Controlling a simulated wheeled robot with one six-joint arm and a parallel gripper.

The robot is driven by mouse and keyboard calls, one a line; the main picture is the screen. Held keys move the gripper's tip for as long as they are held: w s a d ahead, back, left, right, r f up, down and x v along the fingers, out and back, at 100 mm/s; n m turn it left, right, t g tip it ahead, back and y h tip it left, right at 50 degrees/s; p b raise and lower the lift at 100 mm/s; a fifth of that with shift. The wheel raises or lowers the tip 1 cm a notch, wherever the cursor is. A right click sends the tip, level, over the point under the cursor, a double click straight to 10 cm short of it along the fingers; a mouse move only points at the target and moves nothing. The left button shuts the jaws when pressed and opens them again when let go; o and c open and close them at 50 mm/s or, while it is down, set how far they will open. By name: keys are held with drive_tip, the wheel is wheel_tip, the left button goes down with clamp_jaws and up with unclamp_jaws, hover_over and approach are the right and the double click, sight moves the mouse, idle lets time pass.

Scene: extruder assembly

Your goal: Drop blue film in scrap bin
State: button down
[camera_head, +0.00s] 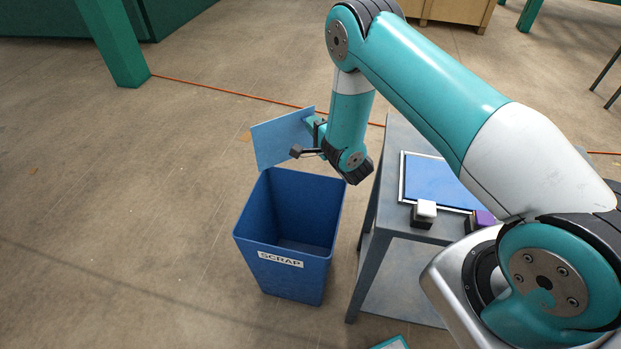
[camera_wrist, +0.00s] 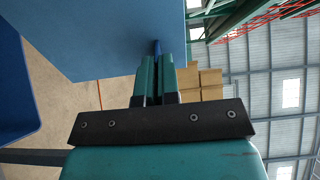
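The blue film (camera_head: 283,138) is a flat, light blue sheet held upright above the back edge of the scrap bin. My gripper (camera_head: 310,123) holds it at its right side. In the wrist view the fingers (camera_wrist: 157,72) are close together, with a blue edge between them, and the film (camera_wrist: 100,35) fills the upper left. The scrap bin (camera_head: 283,270) is a dark blue open box labelled SCRAP, standing on the floor. Its visible inside looks empty. The bin also shows at the left edge of the wrist view (camera_wrist: 14,85).
A grey table (camera_head: 390,180) stands right of the bin, bearing a framed blue panel (camera_head: 430,180), a white-topped block (camera_head: 426,209) and a purple-topped block (camera_head: 484,217). An orange line (camera_head: 215,92) crosses the floor behind. The floor left of the bin is clear.

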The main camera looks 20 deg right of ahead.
wheel_tip(320, 180, down, 17)
drive_tip(key=b, duration=1.4)
drive_tip(key=shift+w, duration=0.15)
drive_tip(key=shift+r, duration=0.15)
wheel_tip(320, 180, down, 10)
drive_tip(key=b, duration=0.7)
drive_tip(key=c, duration=1.3)
unclamp_jaws()
drive_tip(key=shift+o, duration=0.2)
